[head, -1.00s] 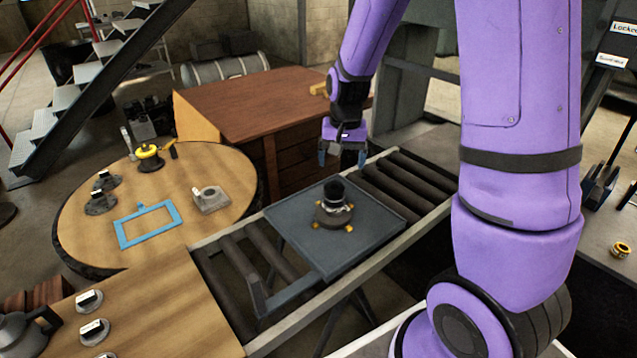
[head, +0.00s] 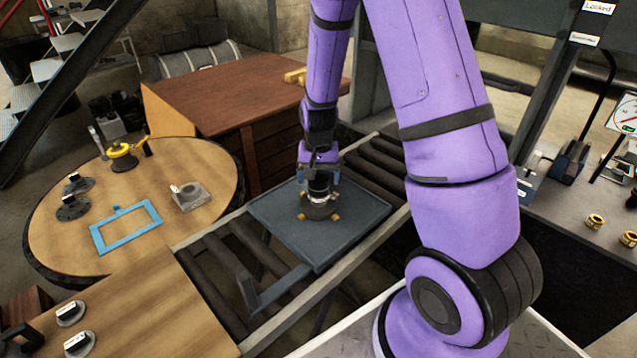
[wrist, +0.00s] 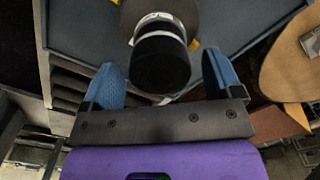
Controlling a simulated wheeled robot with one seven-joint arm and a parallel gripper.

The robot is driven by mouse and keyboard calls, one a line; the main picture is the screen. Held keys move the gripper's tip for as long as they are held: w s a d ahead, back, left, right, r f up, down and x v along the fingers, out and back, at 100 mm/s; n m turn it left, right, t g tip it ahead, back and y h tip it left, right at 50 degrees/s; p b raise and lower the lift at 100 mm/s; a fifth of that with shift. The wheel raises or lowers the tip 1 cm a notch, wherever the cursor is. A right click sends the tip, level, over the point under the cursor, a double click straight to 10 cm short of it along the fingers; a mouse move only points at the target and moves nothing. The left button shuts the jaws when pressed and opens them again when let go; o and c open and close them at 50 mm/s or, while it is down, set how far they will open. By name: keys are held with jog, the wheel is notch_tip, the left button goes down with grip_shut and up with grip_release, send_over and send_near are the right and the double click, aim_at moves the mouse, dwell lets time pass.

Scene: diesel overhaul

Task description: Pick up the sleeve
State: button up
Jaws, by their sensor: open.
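The sleeve seems to be the dark cylinder with a pale band (wrist: 160,58), standing upright in a round grey holder on a blue-grey tray; it also shows in the head view (head: 319,188). The round holder (head: 319,208) has small orange-yellow lugs around its foot. The tray (head: 290,240) lies on a roller conveyor. My gripper (wrist: 165,80) is open, with its blue fingers on either side of the dark top of the cylinder. Gaps show between the fingers and the cylinder in the wrist view. In the head view the gripper is directly above it and partly hides its top.
The roller conveyor (head: 215,265) runs diagonally, with a metal side rail. A round wooden table (head: 150,245) at left bears a blue frame (head: 125,228), a grey block (head: 190,197) and a yellow-topped tool (head: 122,157). A brown desk (head: 240,92) stands behind. Brass rings (head: 595,221) lie on the right bench.

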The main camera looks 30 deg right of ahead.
jog(key=shift+f, duration=1.45)
jog(key=shift+r, duration=0.1)
jog(key=c, duration=1.1)
